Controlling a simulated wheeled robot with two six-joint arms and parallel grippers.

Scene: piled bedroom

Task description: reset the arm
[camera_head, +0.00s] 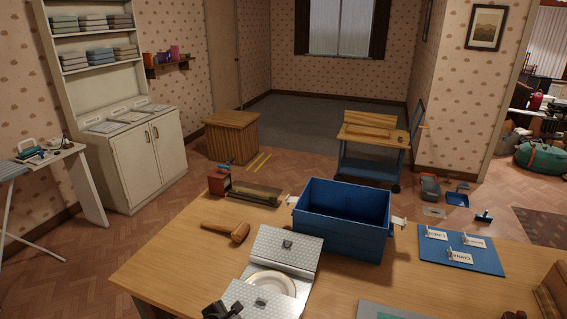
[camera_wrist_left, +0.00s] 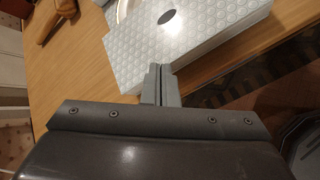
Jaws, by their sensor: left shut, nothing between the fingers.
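My left gripper (camera_head: 222,310) shows at the bottom edge of the head view, by the near panel of a silver patterned case (camera_head: 285,247). In the left wrist view its two fingers (camera_wrist_left: 160,78) are together, shut and empty, in front of the edge of the patterned panel (camera_wrist_left: 185,32). I cannot tell whether they touch it.
The wooden table (camera_head: 165,262) holds a mallet (camera_head: 228,232), a white plate (camera_head: 272,282) in the case, a blue bin (camera_head: 342,222) and a blue board with labels (camera_head: 460,252). A brown object (camera_head: 553,290) stands at the right edge. The table's left front is clear.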

